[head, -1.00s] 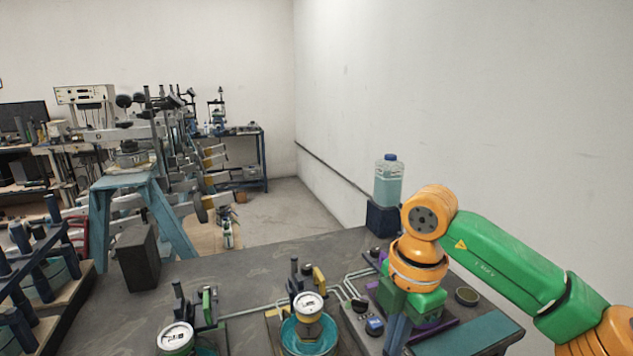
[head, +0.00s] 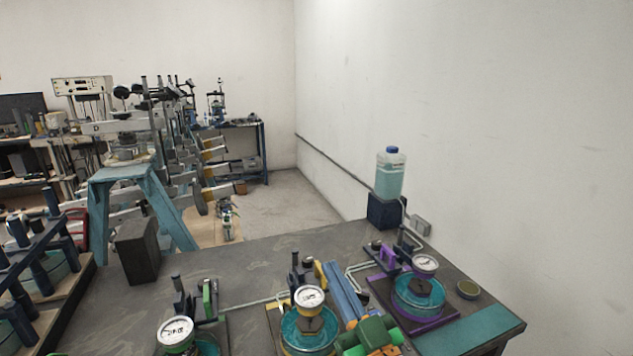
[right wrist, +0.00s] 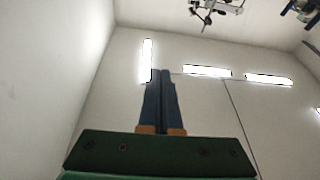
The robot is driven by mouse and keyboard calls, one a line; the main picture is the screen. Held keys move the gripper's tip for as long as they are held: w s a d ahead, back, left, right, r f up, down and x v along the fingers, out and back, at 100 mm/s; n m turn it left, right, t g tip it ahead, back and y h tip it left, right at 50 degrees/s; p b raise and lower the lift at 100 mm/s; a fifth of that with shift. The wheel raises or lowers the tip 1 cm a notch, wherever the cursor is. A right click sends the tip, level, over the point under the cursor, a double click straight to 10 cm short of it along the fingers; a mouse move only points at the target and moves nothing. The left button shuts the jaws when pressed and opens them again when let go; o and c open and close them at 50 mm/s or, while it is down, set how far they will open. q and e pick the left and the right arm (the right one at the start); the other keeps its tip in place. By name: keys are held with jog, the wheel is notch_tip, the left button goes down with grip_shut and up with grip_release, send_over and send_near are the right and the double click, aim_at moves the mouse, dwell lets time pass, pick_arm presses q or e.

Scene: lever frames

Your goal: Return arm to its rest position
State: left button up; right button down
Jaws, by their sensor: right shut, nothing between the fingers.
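My right gripper (head: 333,270) is low at the bottom middle of the head view. Its two blue fingers lie side by side, shut with nothing between them, and point up the picture, away from me. Its green and orange wrist shows below them at the bottom edge. In the right wrist view the gripper (right wrist: 161,74) is also shut and empty, seen against the wall and ceiling lights. The fingers appear between the middle lever frame's gauge (head: 309,297) and the purple lever frame (head: 419,300). My left gripper is not in view.
The lever frame with a green handle (head: 176,332) stands at the left front of the dark table (head: 240,258). A bottle of pale blue liquid (head: 390,173) stands on a dark block (head: 386,211) at the back. A black block (head: 137,250) sits left. The table's middle back is clear.

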jog(key=s+d+f+m+g+h, duration=0.25)
jog(key=d+f+g+h, duration=0.2)
jog(key=f, duration=0.55)
jog(key=s+d+f+m+g+h, duration=0.2)
jog(key=s+d+f+g+h, duration=0.15)
jog(key=d+f, duration=0.45)
jog(key=s+d+f+g, duration=0.1)
jog(key=s+f+g, duration=0.4)
jog(key=s, duration=0.4)
jog(key=s+d+f+g, duration=0.1)
jog(key=s+f+g, duration=0.3)
jog(key=s+f, duration=0.5)
notch_tip(320, 180, down, 15)
jog(key=s+n, duration=0.1)
jog(key=s, duration=0.1)
jog(key=s+d+f+g, duration=0.1)
jog(key=s+f+g, duration=0.1)
jog(key=s+f, duration=0.8)
jog(key=shift+s+d+f+h, duration=0.3)
jog(key=shift+s+f+h, duration=0.1)
jog(key=shift+s, duration=0.7)
